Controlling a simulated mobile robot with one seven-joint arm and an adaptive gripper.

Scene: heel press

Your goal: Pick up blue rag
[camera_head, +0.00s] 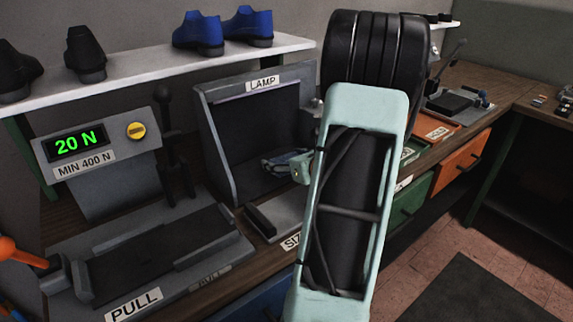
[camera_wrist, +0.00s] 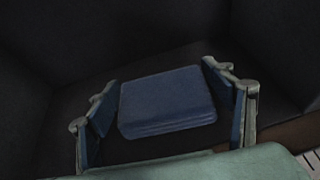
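The blue rag (camera_wrist: 167,101) is a folded, layered pad lying on a dark surface in the wrist view. My gripper (camera_wrist: 161,76) is open, with one blue-padded finger on each side of the rag. A narrow gap shows between the rag and each finger. In the head view, my gripper (camera_head: 284,163) is partly visible inside the grey box labelled LAMP (camera_head: 225,135), low near its floor. My pale green arm covers part of this area, and I cannot make out the rag clearly there.
The box has upright side and back walls close around my gripper. A tester reading 20 N (camera_head: 80,143) stands to the left, with a PULL plate (camera_head: 135,305) in front. A white shelf (camera_head: 150,68) with black and blue shoes runs above. Orange (camera_head: 464,157) and green drawers are at right.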

